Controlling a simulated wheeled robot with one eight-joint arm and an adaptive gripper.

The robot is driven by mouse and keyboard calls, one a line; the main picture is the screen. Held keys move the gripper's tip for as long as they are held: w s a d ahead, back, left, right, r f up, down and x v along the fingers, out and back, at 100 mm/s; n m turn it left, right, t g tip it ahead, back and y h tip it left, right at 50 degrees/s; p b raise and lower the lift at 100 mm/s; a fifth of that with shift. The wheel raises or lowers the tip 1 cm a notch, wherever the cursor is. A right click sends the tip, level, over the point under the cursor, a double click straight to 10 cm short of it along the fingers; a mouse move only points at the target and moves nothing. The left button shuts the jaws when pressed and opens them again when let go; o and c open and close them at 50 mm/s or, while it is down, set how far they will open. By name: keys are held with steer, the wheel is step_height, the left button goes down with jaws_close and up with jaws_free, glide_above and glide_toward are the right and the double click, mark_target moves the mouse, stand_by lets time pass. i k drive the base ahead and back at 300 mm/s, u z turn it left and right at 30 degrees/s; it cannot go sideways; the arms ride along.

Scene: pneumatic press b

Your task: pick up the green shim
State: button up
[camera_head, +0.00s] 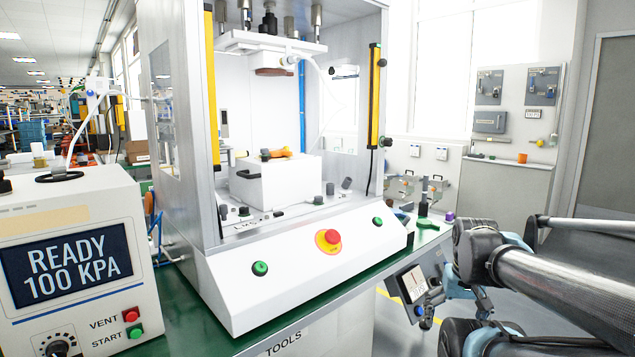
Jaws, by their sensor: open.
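I cannot clearly pick out the green shim. A small dark green piece (424,208) stands upright at the right end of the bench, beside the press, with a flat green part around its foot. It is too small to tell whether this is the shim. My arm comes in from the right edge, with its dark joints in front of the bench's right end. No gripper fingers can be made out.
The press (300,275) fills the middle, with a red stop button (332,237) on its sloped front. An orange part (276,154) lies on the white block inside. A control box (70,255) stands left on the green bench (180,312).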

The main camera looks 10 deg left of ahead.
mark_target(421, 222)
steer(key=z, duration=1.65)
steer(key=i, duration=0.8)
